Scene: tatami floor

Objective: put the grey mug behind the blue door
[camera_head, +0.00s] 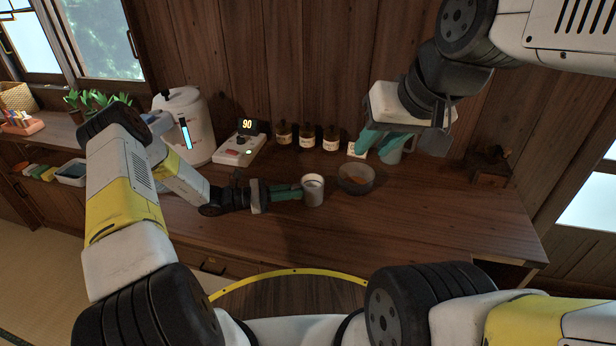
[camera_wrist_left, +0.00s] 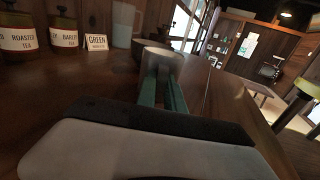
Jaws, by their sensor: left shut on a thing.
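A pale grey mug (camera_head: 313,191) stands upright at the table's front middle, and its body also shows in the left wrist view (camera_wrist_left: 160,58). My left gripper (camera_head: 297,192) is shut on this mug from the left, with teal fingers at its side. A second, greyer mug (camera_head: 393,152) stands further back, partly behind my right gripper (camera_head: 380,143); it looks blue-grey in the left wrist view (camera_wrist_left: 124,24). My right gripper's teal fingers look apart, with nothing visible between them. I see no blue door in either view.
A brown bowl (camera_head: 356,180) stands just right of the held mug. Several tea jars (camera_head: 307,136), a small card (camera_head: 355,150), a scale (camera_head: 238,150) and a white urn (camera_head: 186,125) line the back. The counter's front right (camera_head: 440,230) is clear.

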